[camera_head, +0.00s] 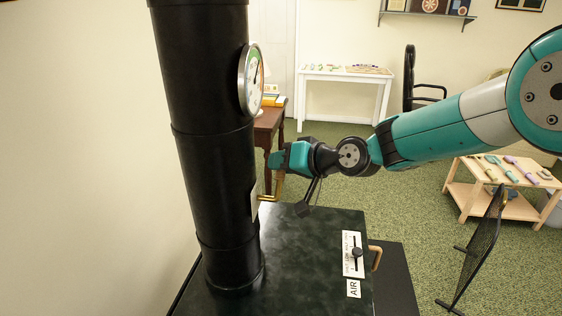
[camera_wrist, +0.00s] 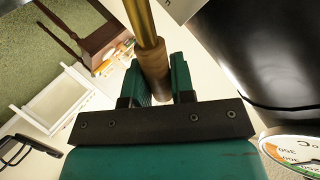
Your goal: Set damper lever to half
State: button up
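The damper lever (camera_head: 268,198) is a brass rod low on the side of the black stovepipe (camera_head: 213,145). In the wrist view the lever (camera_wrist: 145,25) comes in from the top and ends in a wooden grip (camera_wrist: 153,68). My gripper (camera_head: 276,160) is beside the pipe, just above the lever's brass part. In the wrist view my green fingers (camera_wrist: 160,80) stand on both sides of the wooden grip, with little or no gap, and appear shut on it. A pale plate (camera_head: 254,200) sits behind the lever; its markings are not readable, so I cannot tell the lever's setting.
A round dial gauge (camera_head: 251,80) is on the pipe above my gripper. The dark stove top (camera_head: 300,255) below carries an AIR slider (camera_head: 356,252) and a brass handle (camera_head: 375,257). A brown side table (camera_head: 268,125) stands behind. A mesh screen (camera_head: 480,250) is at right.

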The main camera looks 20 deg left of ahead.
jog(key=o, duration=0.4)
jog(key=shift+s+a, duration=0.1)
jog(key=shift+s, duration=0.15)
jog(key=shift+w, duration=0.1)
jog(key=b+v, duration=0.3)
jog(key=v, duration=1.4)
jog(key=shift+d+r, duration=0.2)
jog(key=shift+d, duration=0.05)
jog(key=s+d+g+h+p, duration=0.1)
jog(key=s+d+h, duration=0.2)
jog(key=s+d, duration=0.2)
jog(key=s+d+g+h+p, duration=0.1)
jog(key=s+d+h, duration=0.1)
jog(key=s+d, duration=0.4)
jog(key=s+d+g+h+p, duration=0.2)
jog(key=s+d, duration=0.4)
jog(key=s, duration=0.6)
jog(key=shift+s+d+r+h, duration=0.2)
jog(key=shift+s+h, duration=0.1)
jog(key=shift+h, duration=0.5)
